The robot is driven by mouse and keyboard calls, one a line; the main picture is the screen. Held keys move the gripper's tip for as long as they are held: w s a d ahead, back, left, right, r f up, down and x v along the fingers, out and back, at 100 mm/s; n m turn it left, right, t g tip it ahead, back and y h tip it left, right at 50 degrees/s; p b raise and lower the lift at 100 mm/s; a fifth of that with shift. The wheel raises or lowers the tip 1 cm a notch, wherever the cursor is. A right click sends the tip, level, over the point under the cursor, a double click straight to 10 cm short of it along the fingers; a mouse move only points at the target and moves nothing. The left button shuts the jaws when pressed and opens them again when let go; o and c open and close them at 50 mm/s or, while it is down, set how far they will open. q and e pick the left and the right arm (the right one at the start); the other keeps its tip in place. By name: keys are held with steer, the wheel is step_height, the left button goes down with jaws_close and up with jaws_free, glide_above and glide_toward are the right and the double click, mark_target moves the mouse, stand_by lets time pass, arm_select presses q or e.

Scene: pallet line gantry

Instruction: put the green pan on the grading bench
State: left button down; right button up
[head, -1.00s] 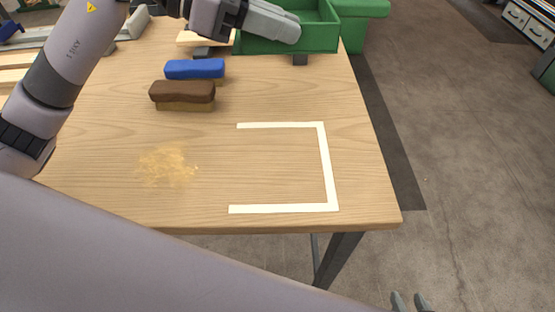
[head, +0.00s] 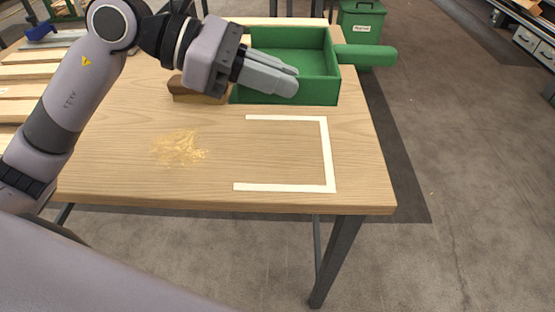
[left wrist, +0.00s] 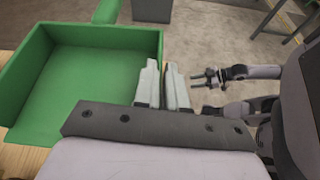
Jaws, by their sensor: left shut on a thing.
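The green pan (head: 285,90) is an open box with a thick green handle (head: 365,56) pointing right. It is over the far right part of the wooden bench (head: 120,140); I cannot tell whether it touches the top. My left gripper (head: 280,78) is at its near wall, shut on the pan. In the left wrist view the pan (left wrist: 80,85) lies just left of the fingers (left wrist: 165,85), which hide the exact grip.
A white tape outline (head: 328,155), open on the left, lies empty on the bench near its front right. Left of it is a patch of tan dust (head: 180,148). A brown-topped brush (head: 205,96) is partly behind my left gripper. A green bin (head: 362,22) stands beyond.

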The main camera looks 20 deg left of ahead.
arm_select(q)
step_height(320, 180, down, 17)
steer(key=shift+r+b, duration=0.15)
steer(key=shift+b, duration=0.25)
steer(key=c, duration=1.6)
jaws_free()
steer(key=shift+f, duration=0.25)
steer(key=o, duration=0.4)
steer(key=shift+r, duration=0.2)
